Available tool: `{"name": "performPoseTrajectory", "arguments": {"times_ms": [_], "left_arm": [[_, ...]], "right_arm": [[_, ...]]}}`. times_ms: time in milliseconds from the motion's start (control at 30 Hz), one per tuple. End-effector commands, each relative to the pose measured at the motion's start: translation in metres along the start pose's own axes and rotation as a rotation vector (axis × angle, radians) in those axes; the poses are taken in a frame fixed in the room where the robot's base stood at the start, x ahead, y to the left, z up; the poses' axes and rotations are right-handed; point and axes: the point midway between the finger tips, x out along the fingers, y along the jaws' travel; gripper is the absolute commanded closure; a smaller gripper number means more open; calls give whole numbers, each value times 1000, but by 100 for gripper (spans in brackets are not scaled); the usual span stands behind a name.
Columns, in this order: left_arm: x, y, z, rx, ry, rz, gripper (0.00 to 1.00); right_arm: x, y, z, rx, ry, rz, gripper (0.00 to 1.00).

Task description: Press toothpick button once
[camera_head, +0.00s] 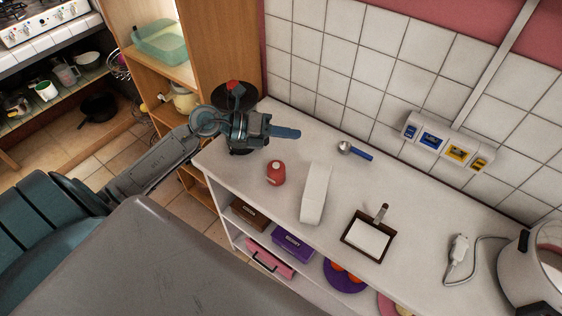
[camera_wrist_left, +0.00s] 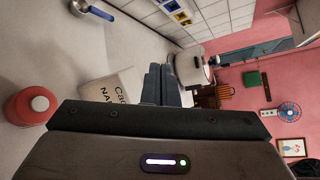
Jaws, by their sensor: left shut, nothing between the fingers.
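A small round red container (camera_head: 276,173), likely the toothpick holder, stands upright on the white counter. In the left wrist view the red container (camera_wrist_left: 32,108) is at the left edge, with a pale round button on its top. My left gripper (camera_head: 297,133) is shut and empty, above the counter and behind the red container in the head view. In the left wrist view its closed fingers (camera_wrist_left: 160,84) point away from the red container, with a clear gap between. My right gripper is in neither view.
A white box (camera_head: 315,193) stands right of the red container. A blue-handled scoop (camera_head: 355,151) lies near the tiled wall. Further right are a dark tray (camera_head: 347,246), a white plug (camera_head: 459,249) and a white pot (camera_head: 518,275). A dark round item (camera_head: 232,97) is partly hidden behind my left gripper.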

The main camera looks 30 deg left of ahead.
Motion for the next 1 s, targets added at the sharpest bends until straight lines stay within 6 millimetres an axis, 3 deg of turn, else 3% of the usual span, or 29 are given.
{"name": "performPoseTrajectory", "arguments": {"times_ms": [200,333,1000], "left_arm": [[-25,35,-2,168,211,260,100],[-37,48,-1,206,271,351,100],[-39,60,-6,216,292,384,100]], "right_arm": [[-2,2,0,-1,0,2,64],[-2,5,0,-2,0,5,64],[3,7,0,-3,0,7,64]]}}
